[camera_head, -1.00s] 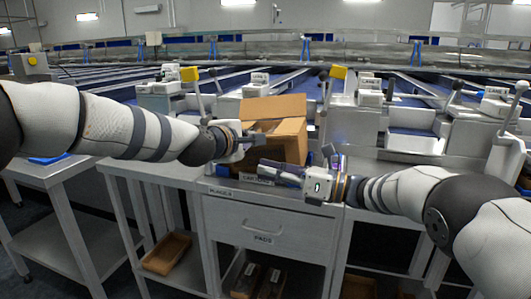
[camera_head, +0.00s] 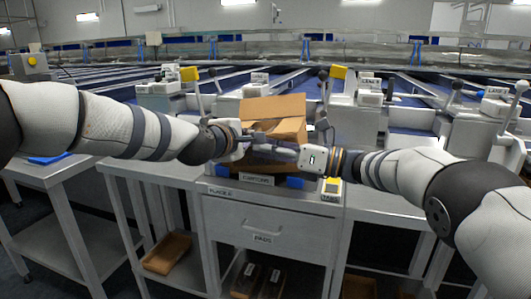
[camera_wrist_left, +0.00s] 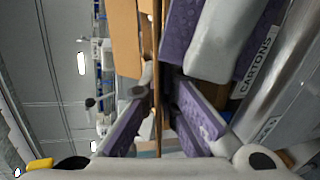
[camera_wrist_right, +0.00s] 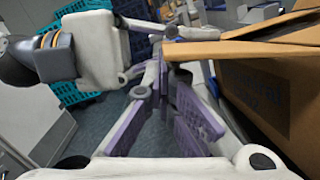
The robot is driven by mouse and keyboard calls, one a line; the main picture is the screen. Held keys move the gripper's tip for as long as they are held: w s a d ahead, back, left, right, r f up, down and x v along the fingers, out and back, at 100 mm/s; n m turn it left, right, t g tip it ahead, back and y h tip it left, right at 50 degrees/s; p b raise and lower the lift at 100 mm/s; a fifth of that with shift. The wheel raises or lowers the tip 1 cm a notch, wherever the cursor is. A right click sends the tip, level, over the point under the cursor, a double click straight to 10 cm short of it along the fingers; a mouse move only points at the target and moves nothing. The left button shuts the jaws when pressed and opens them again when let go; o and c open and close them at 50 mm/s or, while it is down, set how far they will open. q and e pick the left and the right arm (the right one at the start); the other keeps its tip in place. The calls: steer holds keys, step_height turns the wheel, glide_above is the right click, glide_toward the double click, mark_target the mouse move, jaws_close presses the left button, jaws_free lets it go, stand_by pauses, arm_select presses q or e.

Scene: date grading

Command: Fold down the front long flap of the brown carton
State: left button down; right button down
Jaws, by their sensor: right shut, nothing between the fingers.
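The brown carton (camera_head: 292,129) stands open on the bench, its tall back flap (camera_head: 272,106) raised. Its side also shows in the right wrist view (camera_wrist_right: 265,95), with a flap edge (camera_wrist_right: 235,48) above it. My left gripper (camera_head: 243,141) is at the carton's left front. In the left wrist view, a thin brown board edge (camera_wrist_left: 157,75) runs between its purple fingers (camera_wrist_left: 161,100); I cannot tell whether they grip it. My right gripper (camera_head: 275,153) is shut and empty, across the carton's front, close to the left gripper. The arms hide much of the front flap.
The bench front carries a CARTONS label (camera_head: 257,180) with blue pieces beside it. Sorting lanes and levers stand behind the carton. A drawer (camera_head: 265,231) is below.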

arm_select(q)
steer(key=c, duration=2.3)
jaws_free()
steer(key=shift+d+f, duration=0.1)
steer(key=shift+f, duration=0.15)
arm_select(e)
steer(key=shift+r, duration=0.3)
arm_select(q)
steer(key=o, duration=0.4)
steer(key=shift+s, duration=0.1)
arm_select(e)
steer(key=shift+a, duration=0.1)
